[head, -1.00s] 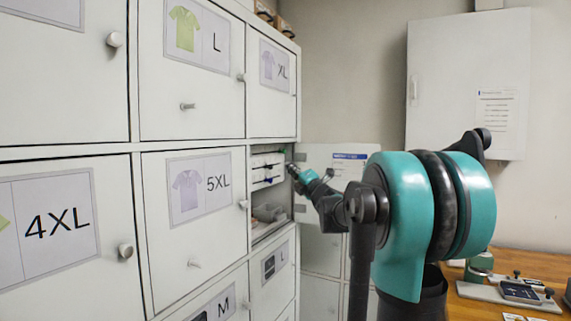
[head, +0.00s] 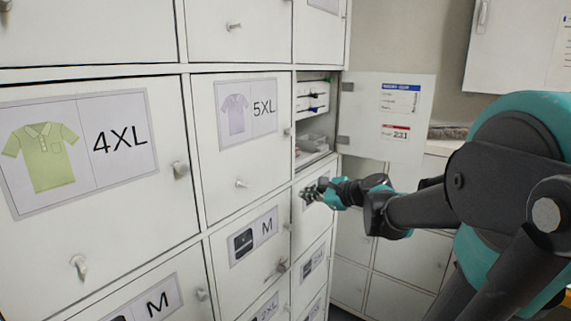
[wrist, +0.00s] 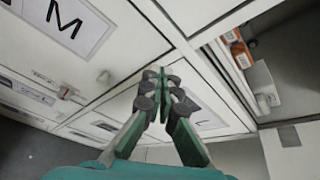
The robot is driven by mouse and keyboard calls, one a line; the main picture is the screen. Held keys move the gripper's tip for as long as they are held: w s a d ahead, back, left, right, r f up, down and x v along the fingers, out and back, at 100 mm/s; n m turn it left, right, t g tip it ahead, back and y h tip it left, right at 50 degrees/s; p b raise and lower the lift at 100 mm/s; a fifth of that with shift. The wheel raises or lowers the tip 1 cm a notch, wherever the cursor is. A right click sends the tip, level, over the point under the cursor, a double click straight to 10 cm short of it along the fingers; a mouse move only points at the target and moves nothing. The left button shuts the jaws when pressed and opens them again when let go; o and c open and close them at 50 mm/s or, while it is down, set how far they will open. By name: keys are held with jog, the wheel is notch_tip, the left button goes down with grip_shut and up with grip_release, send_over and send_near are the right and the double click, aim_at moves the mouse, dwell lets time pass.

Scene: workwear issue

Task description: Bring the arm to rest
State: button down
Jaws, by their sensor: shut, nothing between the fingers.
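My gripper (head: 308,194) is at the end of my arm, in front of the locker wall. In the head view it is just below the open compartment (head: 316,155) and close to a closed door under it. In the wrist view my gripper (wrist: 160,75) has its fingers together, with nothing between them. Whether the fingertips touch the door cannot be told. My arm comes in from the right of the head view.
The open compartment's door (head: 385,117) stands swung out to the right, above my forearm. Closed doors marked 4XL (head: 90,145) and 5XL (head: 245,110) have protruding knobs. A white wall cabinet (head: 520,50) hangs at the upper right.

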jog(key=s+d+f+n+g+h, duration=0.35)
jog(key=s+f+n, duration=0.65)
jog(key=f, duration=0.4)
jog(key=s+d+f+n+g+h, duration=0.2)
jog(key=s+d+f+n+h, duration=0.4)
jog(key=s+d+f+n, duration=0.2)
jog(key=shift+s+d+f+n, duration=0.3)
jog(key=shift+s+f+n, duration=0.55)
jog(key=shift+s, duration=0.4)
